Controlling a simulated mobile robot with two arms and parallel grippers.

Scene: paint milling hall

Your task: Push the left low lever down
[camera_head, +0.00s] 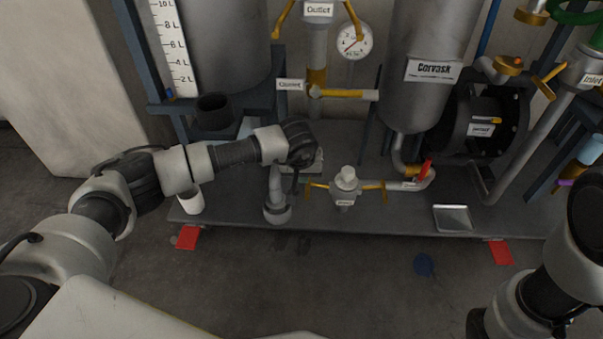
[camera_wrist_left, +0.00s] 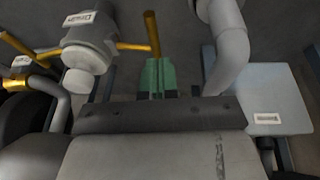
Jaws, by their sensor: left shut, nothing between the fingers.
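A pale valve (camera_head: 345,183) stands low at the front of the platform, with a yellow lever on each side. Its left low lever (camera_head: 308,188) has a short crosswise end; the right lever (camera_head: 378,186) sits opposite. My left gripper (camera_head: 310,162) is just above and behind the left lever, largely hidden by my wrist. In the left wrist view, the green fingers (camera_wrist_left: 157,76) are shut with nothing between them. Their tips are close to the lever's yellow end bar (camera_wrist_left: 152,36); I cannot tell whether they touch. My right gripper is out of view.
A grey pipe elbow (camera_head: 275,195) stands left of the valve, close to my left wrist; it also shows in the left wrist view (camera_wrist_left: 232,45). A red-handled valve (camera_head: 425,169) and a silver tray (camera_head: 453,218) lie to the right. The floor in front is mostly clear.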

